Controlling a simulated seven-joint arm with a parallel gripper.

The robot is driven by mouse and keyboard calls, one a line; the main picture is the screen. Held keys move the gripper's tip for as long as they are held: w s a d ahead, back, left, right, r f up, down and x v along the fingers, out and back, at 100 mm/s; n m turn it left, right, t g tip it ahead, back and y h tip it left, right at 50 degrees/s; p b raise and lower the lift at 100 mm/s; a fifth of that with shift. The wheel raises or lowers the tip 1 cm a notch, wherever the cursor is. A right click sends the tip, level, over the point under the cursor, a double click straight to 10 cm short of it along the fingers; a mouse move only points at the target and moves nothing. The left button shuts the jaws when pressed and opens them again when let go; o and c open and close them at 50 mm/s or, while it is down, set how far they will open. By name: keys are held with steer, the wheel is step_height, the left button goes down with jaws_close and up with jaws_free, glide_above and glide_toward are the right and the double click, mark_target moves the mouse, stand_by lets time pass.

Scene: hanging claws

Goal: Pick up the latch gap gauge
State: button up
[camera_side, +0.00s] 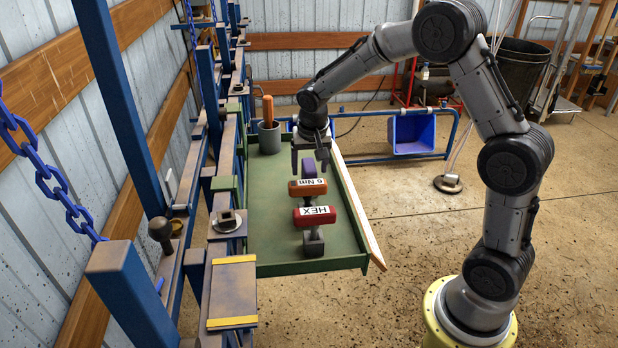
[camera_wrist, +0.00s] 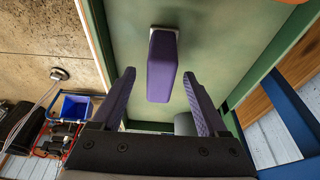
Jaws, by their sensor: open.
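A purple-handled tool (camera_wrist: 162,68) with a grey metal end stands out from the green tray; it looks like the latch gap gauge, though I see no label on it. In the side view its purple handle (camera_side: 322,153) shows behind an orange handle. My gripper (camera_wrist: 158,75) is open, with one finger on each side of the purple handle in the wrist view and gaps between. In the side view my gripper (camera_side: 308,165) hangs over the tray at the purple handle; its exact height over the handle is hard to tell.
An orange handle marked "6 Nm" (camera_side: 307,188) and a red handle marked "HEX" (camera_side: 315,215) stand nearer in the green tray (camera_side: 275,240). A grey cup (camera_side: 269,138) with an orange-handled tool is at the far left. Blue steel framing (camera_side: 218,120) runs along the tray's left.

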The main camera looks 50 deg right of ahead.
steer(key=x, duration=0.4)
steer(key=shift+w+f, duration=0.15)
jaws_close()
